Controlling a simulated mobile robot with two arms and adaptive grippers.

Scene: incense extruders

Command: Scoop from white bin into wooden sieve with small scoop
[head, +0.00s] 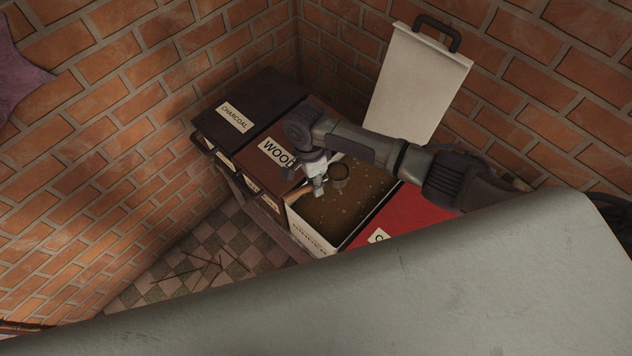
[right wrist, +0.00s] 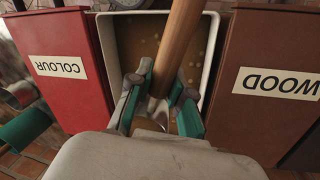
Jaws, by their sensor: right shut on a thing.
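The white bin (head: 312,238) stands open in the head view, with brown, flecked powder (head: 362,200) inside. It also shows in the right wrist view (right wrist: 106,40). My right gripper (head: 318,187) is over the bin's left part and shut on the small scoop. The scoop's wooden handle (head: 296,193) points down and left over the bin's edge; in the right wrist view the handle (right wrist: 178,38) runs up from between the fingers (right wrist: 160,95). The scoop's round bowl (head: 340,172) is at the powder; I cannot tell how full it is. The wooden sieve and my left gripper are not in view.
A brown WOOD bin (head: 262,172) and a dark CHARCOAL bin (head: 255,105) stand left of the white bin. A red COLOUR bin (head: 400,215) stands right of it. The white lid (head: 415,85) stands raised near the brick wall. Sticks (head: 205,262) lie on the tiled floor.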

